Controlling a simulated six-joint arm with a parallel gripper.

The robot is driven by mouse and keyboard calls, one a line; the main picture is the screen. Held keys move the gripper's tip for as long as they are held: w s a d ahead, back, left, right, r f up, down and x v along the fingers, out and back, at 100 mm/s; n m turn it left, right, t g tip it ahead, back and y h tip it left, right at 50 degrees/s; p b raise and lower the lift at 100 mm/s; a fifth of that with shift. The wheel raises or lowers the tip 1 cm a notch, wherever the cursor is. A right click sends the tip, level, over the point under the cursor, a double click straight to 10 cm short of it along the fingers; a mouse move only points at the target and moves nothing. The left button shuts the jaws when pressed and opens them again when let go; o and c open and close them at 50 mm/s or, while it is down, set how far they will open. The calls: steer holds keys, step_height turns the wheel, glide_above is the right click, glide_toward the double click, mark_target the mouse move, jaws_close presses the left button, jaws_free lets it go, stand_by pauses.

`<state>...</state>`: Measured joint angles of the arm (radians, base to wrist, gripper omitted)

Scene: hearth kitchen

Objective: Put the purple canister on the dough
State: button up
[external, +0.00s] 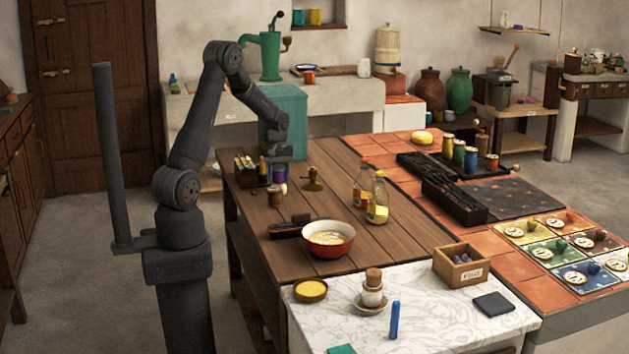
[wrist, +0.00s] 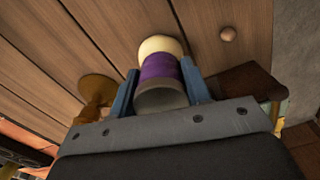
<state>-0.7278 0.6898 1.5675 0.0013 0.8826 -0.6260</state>
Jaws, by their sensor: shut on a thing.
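The purple canister (wrist: 160,68) is between the two blue fingers of my gripper (wrist: 158,88) in the wrist view. It has a pale rounded far end and a grey near end. In the external view my gripper (external: 277,164) points down over the wooden table's far left part, with the purple canister (external: 279,174) in it. I cannot tell whether the canister touches the table. I cannot tell for sure which thing is the dough: a red bowl (external: 329,251) holds a pale yellow mass (external: 328,238), and a yellow round (external: 310,290) lies on the marble top.
Two bottles (external: 377,202) stand mid-table. A cup with a cork (external: 373,289) and a wooden box (external: 461,266) stand on the marble.

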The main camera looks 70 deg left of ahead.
mark_target(278, 166)
steer(key=o, duration=1)
step_height(278, 166, up, 12)
steer(key=shift+r, duration=0.2)
steer(key=shift+f, duration=0.15)
step_height(278, 166, down, 12)
steer(key=shift+r, duration=1.8)
steer(key=shift+f, duration=0.1)
